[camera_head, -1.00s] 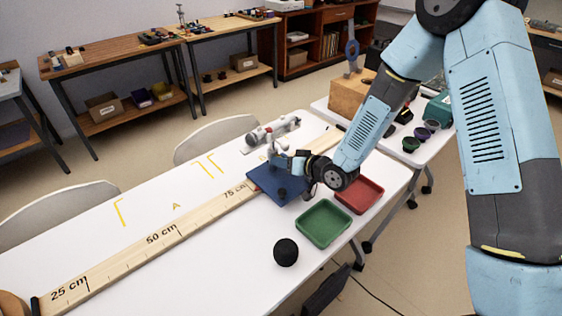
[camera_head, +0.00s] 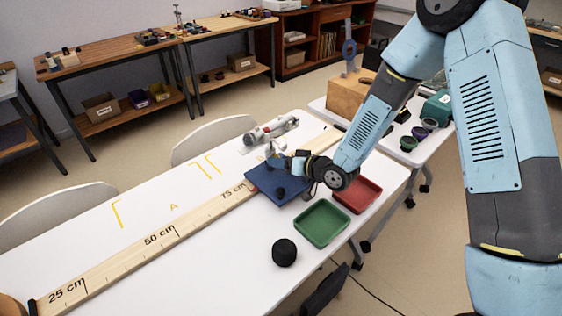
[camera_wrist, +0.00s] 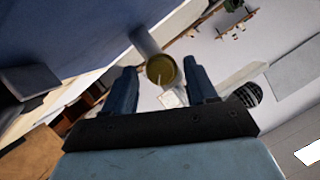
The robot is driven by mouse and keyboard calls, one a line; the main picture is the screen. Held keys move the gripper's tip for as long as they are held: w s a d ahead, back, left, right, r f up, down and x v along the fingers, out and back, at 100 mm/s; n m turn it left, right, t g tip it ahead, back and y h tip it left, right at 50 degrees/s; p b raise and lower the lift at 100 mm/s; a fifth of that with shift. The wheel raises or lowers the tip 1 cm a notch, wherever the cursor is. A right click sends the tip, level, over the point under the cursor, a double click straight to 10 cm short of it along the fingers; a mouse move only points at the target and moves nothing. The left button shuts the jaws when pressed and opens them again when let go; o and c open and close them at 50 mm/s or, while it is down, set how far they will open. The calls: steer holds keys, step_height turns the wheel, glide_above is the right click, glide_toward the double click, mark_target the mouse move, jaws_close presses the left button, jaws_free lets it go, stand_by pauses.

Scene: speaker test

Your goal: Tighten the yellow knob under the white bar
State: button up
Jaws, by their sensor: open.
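The yellow knob (camera_wrist: 161,70) shows in the wrist view as a round, olive-yellow face with a thin pale line on it. It sits at the end of a pale grey-white cylinder (camera_wrist: 146,42). My gripper (camera_head: 284,163) is open. In the wrist view its two dark blue fingers stand left and right of the knob, with gaps visible on both sides. In the head view the knob is hidden at my gripper. A white device with a bar-like top (camera_head: 270,130) stands just behind it, and I cannot tell how it joins the knob.
A dark blue plate (camera_head: 272,191) lies below my gripper. A wooden ruler (camera_head: 150,240) runs along the white table. The table's left part is mostly clear.

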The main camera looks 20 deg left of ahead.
steer(key=v, duration=1.3)
steer(key=shift+d, duration=0.2)
steer(key=shift+a, duration=0.1)
